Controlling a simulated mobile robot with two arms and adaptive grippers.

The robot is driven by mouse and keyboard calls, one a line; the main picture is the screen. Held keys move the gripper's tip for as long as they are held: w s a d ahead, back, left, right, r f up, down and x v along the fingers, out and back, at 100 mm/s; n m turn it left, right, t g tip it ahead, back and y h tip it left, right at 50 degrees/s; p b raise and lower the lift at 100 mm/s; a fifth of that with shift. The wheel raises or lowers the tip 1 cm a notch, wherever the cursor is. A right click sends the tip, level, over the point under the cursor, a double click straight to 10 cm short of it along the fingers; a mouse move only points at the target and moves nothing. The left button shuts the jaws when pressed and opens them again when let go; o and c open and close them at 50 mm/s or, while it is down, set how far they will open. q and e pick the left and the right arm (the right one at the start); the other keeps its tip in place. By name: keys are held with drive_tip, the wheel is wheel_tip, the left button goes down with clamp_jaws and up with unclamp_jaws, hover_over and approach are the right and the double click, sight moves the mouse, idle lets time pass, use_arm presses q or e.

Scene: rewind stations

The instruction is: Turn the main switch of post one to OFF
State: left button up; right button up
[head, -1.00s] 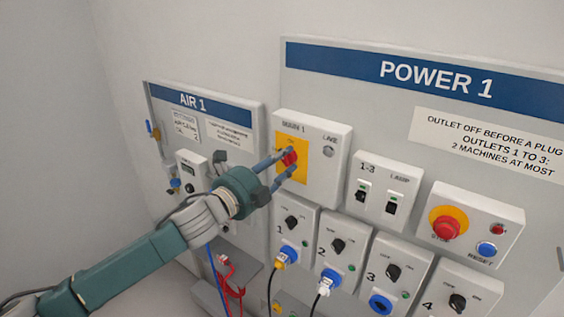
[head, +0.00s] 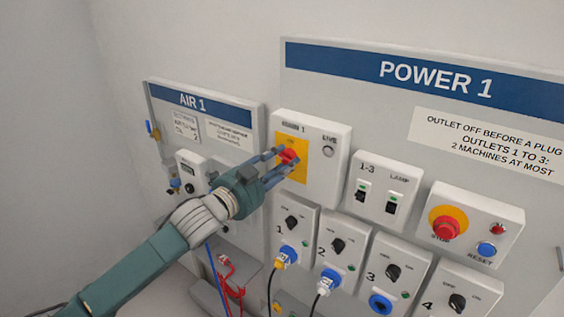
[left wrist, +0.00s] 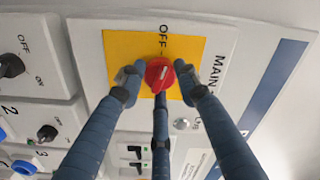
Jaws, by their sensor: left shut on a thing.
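The main switch is a red rotary knob (head: 288,155) on a yellow plate (head: 299,170), on the white box (head: 325,165) marked MAIN 1. My left gripper (head: 283,158) is shut on the red knob, fingers on either side of it. In the left wrist view the knob (left wrist: 159,74) sits between the fingertips (left wrist: 158,80), with the word OFF printed beside it on the yellow plate (left wrist: 120,50). A pale mark on the knob points roughly towards OFF; its exact angle is hard to tell. My right gripper is not in view.
A grey lamp (head: 328,151) is on the same box. Outlet boxes with black knobs and plugged cables stand below. A stop button (head: 446,225) is at the right. The AIR 1 panel (head: 235,125) is at the left, behind my arm.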

use_arm(q)
drive_tip(key=shift+n, duration=0.9)
drive_tip(key=shift+f, duration=0.1)
drive_tip(key=o, duration=1.1)
drive_tip(key=shift+o, duration=0.2)
drive_tip(key=shift+a, duration=0.1)
drive_tip(key=v, duration=1.2)
drive_tip(key=shift+w, duration=0.1)
